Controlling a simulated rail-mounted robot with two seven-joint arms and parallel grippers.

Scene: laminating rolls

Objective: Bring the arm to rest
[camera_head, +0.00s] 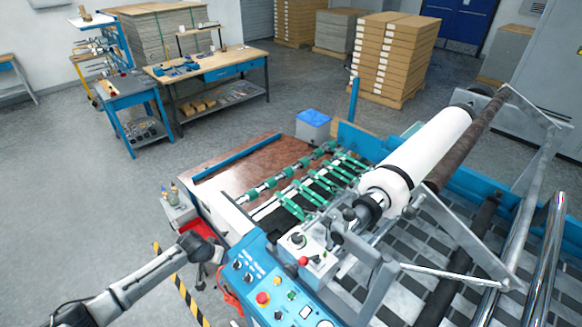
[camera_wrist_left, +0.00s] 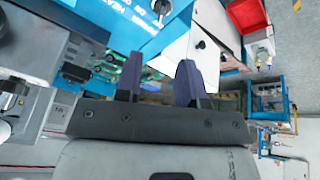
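My left arm comes in from the lower left in the head view. Its gripper (camera_head: 205,272) hangs over the floor edge beside the laminating machine's blue control panel (camera_head: 256,282). In the left wrist view the two dark fingers of the left gripper (camera_wrist_left: 159,78) stand apart with nothing between them. The machine's blue and white side shows behind them. The laminating machine carries a large white roll (camera_head: 432,146) on a shaft, at the right in the head view. My right arm and gripper are in neither view.
A red tray (camera_head: 199,229) and small grey box (camera_head: 178,209) sit beside the machine, close beyond my gripper. Yellow-black tape (camera_head: 188,296) marks the floor below the arm. Open grey floor lies to the left. Workbenches (camera_head: 208,66) and stacked cartons (camera_head: 398,58) stand farther back.

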